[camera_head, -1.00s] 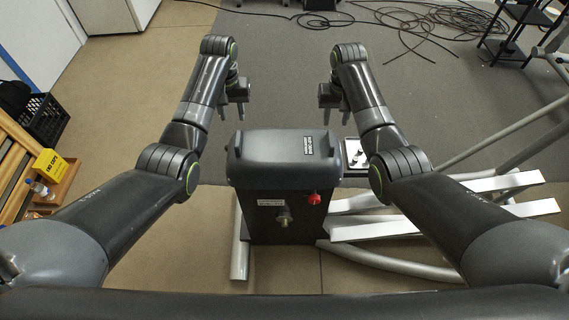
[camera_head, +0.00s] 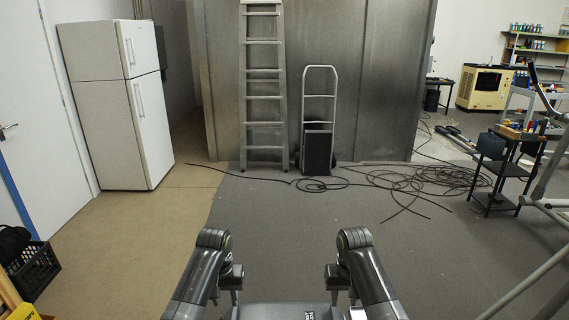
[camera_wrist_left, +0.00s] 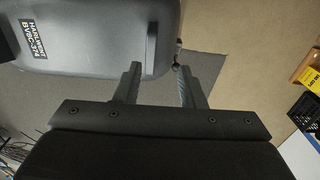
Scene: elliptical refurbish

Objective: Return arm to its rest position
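My left gripper (camera_head: 224,297) is low in the head view, left of the dark machine housing (camera_head: 275,312), whose top edge just shows. In the left wrist view its two fingers (camera_wrist_left: 156,85) stand apart with nothing between them, beside the housing (camera_wrist_left: 95,30). My right gripper (camera_head: 343,297) hangs on the other side of the housing in the head view. Its fingers appear apart and hold nothing that I can see. Both forearms reach forward, roughly mirrored.
A white fridge (camera_head: 118,105) stands at the left, with a black crate (camera_head: 33,268) nearer. A ladder (camera_head: 264,90) and hand truck (camera_head: 319,120) stand by a metal wall. Loose cable (camera_head: 420,180) lies on the grey floor. A black rack (camera_head: 497,170) is at the right.

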